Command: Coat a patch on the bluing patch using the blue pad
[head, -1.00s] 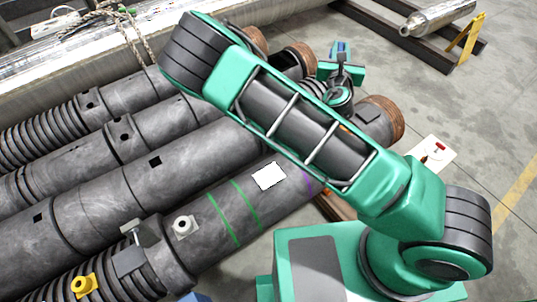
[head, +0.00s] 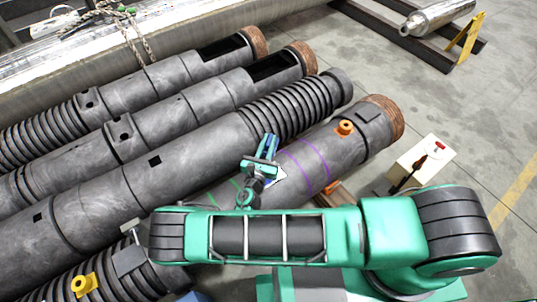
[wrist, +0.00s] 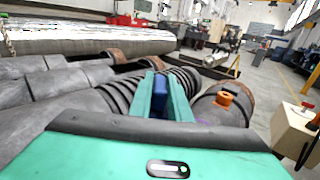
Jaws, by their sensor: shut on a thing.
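My gripper (head: 264,152) is shut on the blue pad (head: 270,146), above the near barrel. In the wrist view the blue pad (wrist: 160,94) sits between the two green fingers (wrist: 159,97). A white patch (head: 280,177), likely the bluing patch, lies on the near barrel (head: 338,150) between the green and purple lines. Only part of it shows beside my wrist; the rest is hidden. I cannot tell whether the pad touches the barrel. The patch does not show in the wrist view.
An orange fitting (head: 345,127) stands on the near barrel toward its copper-coloured end, and a yellow fitting (head: 84,285) at lower left. A ribbed barrel (head: 300,108) lies alongside. A cream box (head: 424,160) with a red knob stands at right.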

